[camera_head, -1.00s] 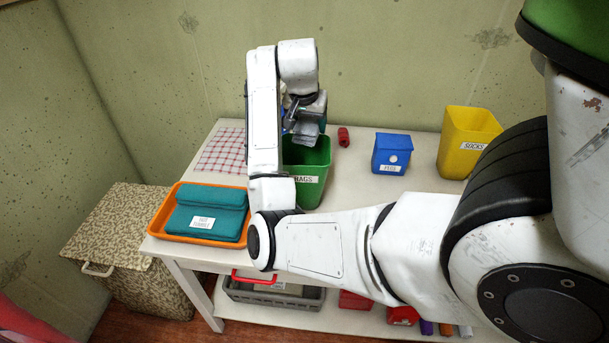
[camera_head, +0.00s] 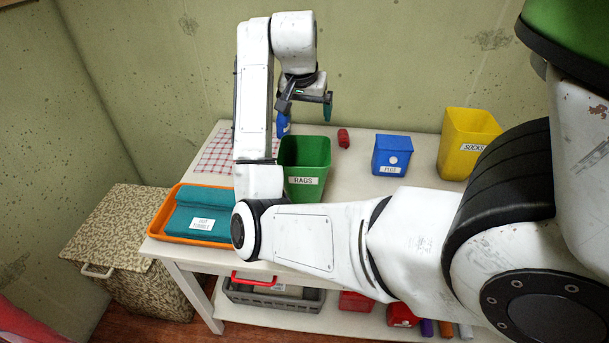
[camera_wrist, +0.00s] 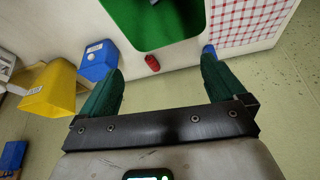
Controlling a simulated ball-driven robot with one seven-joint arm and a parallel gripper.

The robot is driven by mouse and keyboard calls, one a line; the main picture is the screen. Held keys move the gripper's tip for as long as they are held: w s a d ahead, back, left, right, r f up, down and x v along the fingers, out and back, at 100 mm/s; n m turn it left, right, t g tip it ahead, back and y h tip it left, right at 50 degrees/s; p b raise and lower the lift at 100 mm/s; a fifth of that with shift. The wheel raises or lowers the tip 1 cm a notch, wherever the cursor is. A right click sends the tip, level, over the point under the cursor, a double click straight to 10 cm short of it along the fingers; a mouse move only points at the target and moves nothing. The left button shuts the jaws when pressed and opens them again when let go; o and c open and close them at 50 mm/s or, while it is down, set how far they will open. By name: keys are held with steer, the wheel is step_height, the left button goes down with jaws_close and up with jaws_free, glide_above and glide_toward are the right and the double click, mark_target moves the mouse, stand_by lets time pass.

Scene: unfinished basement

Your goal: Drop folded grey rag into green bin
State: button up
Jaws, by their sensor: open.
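The green bin (camera_head: 308,182), labelled RAGS, stands upright on the white table. In the wrist view the green bin (camera_wrist: 150,22) shows at the top edge, cut off by the frame. My gripper (camera_head: 305,112) is above and behind the bin's rim, clear of it. In the wrist view my gripper (camera_wrist: 160,75) has its two dark green fingers wide apart, with nothing between them. The folded grey rag is not visible in any view; most of the bin's inside is out of sight.
An orange tray (camera_head: 160,222) holds teal folded cloth (camera_head: 208,203) at left. A checked cloth (camera_head: 222,150), a blue item (camera_head: 283,125), a small red roll (camera_head: 343,138), a blue box (camera_head: 391,153) and a yellow SOCKS bin (camera_head: 466,140) surround the green bin. Walls stand behind.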

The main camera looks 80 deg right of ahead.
steer(key=shift+p+v, duration=0.35)
steer(key=shift+v, duration=2)
steer(key=w+a+f+n+t, duration=0.1)
steer(key=w+a+f+n, duration=0.2)
steer(key=a+f+n, duration=0.45)
steer(key=w+a+f+n+t, duration=0.15)
steer(key=a+f+n, duration=0.25)
steer(key=a+f, duration=0.65)
steer(key=s+a+f+n+y, duration=0.2)
steer(key=a+f, duration=0.4)
steer(key=a, duration=0.3)
steer(key=s+a+f+n+g+y, duration=0.1)
steer(key=s+a+f+n+y, duration=0.1)
steer(key=s+a+f+n, duration=0.2)
steer(key=s+a+f, duration=0.3)
steer(key=a, duration=0.2)
steer(key=shift+a+f, duration=0.15)
steer(key=shift+a, duration=0.05)
